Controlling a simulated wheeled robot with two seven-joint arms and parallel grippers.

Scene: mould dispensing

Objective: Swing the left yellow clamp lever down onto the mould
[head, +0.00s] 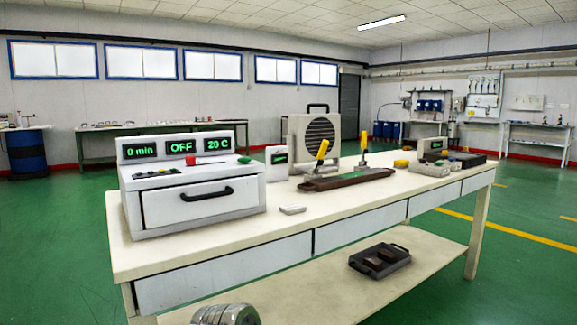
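The left yellow clamp lever (322,149) stands raised and slightly tilted at the left part of the mould (343,181), a long, low brown-red bar on the white bench (300,217). The right yellow clamp lever (364,140) also stands raised, nearly upright, behind the mould's right part.
A white oven with a drawer (190,190) stands at the bench's left end. A fan unit (315,136) stands behind the mould. Small devices (432,150) sit at the right. A dark tray (380,262) lies on the lower shelf. The bench front before the mould is mostly clear.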

